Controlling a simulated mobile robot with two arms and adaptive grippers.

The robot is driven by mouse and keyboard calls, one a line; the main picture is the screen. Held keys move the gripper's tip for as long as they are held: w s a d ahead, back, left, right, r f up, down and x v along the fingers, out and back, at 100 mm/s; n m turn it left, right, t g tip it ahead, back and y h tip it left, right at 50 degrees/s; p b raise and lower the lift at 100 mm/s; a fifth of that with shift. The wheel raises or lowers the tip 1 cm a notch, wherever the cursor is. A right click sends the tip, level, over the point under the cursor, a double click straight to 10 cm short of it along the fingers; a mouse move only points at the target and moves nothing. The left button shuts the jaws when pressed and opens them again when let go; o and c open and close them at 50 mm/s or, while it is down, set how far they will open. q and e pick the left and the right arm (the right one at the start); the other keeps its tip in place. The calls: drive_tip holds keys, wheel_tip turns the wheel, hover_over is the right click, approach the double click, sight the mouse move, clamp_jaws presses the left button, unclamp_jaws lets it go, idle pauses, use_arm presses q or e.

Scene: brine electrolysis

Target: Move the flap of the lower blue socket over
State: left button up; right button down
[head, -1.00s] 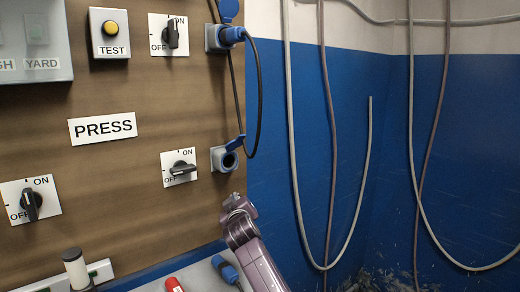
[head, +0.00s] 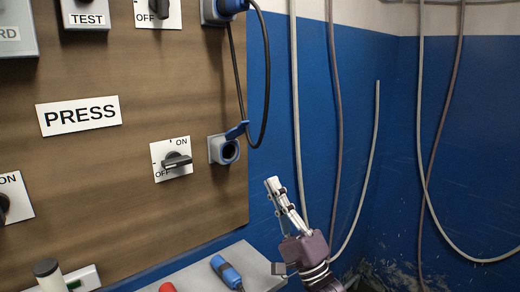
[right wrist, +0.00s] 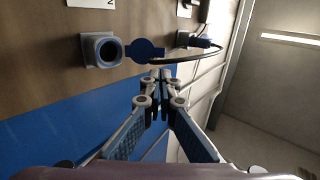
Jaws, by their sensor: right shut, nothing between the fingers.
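The lower blue socket (head: 224,149) is on the wooden panel near its right edge. Its round opening shows uncovered. Its blue flap (head: 237,130) is swung open, up and to the right of the opening in the head view. In the right wrist view the socket (right wrist: 101,49) is at upper left, with the flap (right wrist: 145,50) beside it. My right gripper (head: 273,184) is shut and empty, below and to the right of the socket, apart from it. In the right wrist view its fingertips (right wrist: 160,76) are just below the flap; contact cannot be told. My left gripper is not in view.
The upper socket (head: 222,8) holds a plug with a black cable (head: 266,85) looping beside the lower socket. A rotary switch (head: 175,160) is left of the socket. A blue connector (head: 226,271) lies on the ledge below. Hoses hang on the blue wall at right.

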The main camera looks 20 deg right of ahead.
drive_tip(key=p, duration=0.2)
approach(246, 123)
drive_tip(key=p+x, duration=0.4)
drive_tip(key=x, duration=0.1)
drive_tip(key=shift+w+a+r, duration=0.1)
drive_tip(key=shift+w, duration=0.25)
drive_tip(key=shift+w+a+r+p, duration=0.2)
drive_tip(key=shift+w+r+p, duration=0.2)
drive_tip(key=shift+w, duration=0.1)
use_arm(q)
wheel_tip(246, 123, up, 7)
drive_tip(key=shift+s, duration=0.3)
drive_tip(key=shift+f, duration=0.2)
use_arm(e)
drive_tip(key=shift+w+r, duration=0.15)
drive_tip(key=shift+r, duration=0.3)
drive_tip(key=shift+b+x, duration=0.65)
drive_tip(key=shift+x, duration=0.2)
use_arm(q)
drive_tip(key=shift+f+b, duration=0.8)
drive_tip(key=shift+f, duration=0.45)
use_arm(e)
drive_tip(key=shift+x, duration=1.3)
drive_tip(key=shift+a, duration=0.1)
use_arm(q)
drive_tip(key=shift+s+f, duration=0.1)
